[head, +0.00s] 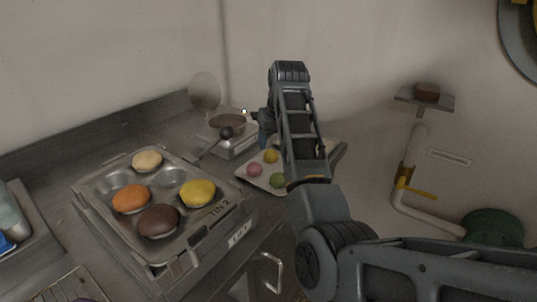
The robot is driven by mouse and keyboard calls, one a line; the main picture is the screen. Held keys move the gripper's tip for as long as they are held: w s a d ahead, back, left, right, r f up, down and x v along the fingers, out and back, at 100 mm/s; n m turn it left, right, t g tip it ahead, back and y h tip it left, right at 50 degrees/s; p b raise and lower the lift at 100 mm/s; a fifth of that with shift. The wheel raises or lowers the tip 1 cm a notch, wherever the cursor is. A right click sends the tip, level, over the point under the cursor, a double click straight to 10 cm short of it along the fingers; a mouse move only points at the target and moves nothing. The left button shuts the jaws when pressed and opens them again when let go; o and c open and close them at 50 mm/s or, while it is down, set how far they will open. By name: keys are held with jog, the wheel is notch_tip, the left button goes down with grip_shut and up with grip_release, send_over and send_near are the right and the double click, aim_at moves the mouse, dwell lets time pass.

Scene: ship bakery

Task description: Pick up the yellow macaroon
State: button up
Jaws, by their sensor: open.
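The yellow macaroon (271,156) is a small round piece on a pale tray (244,176) on the counter, in the middle of the head view. A pink macaroon (255,170) lies just left of and nearer than it, and a green macaroon (278,180) lies nearer, close to my arm. My arm covers the right part of this tray. My gripper (257,115) is small and mostly hidden behind my arm's upper link. It is open and shows above the tray, apart from the yellow macaroon in the picture.
A metal muffin tin (186,245) holds several larger rounds, including a yellow one (198,193). A metal container with a dark-knobbed handle (226,132) stands behind.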

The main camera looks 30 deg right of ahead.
aim_at(272, 152)
jog(key=x, duration=0.5)
jog(key=shift+f+p, duration=0.4)
jog(key=shift+c, duration=0.2)
jog(key=c, duration=0.5)
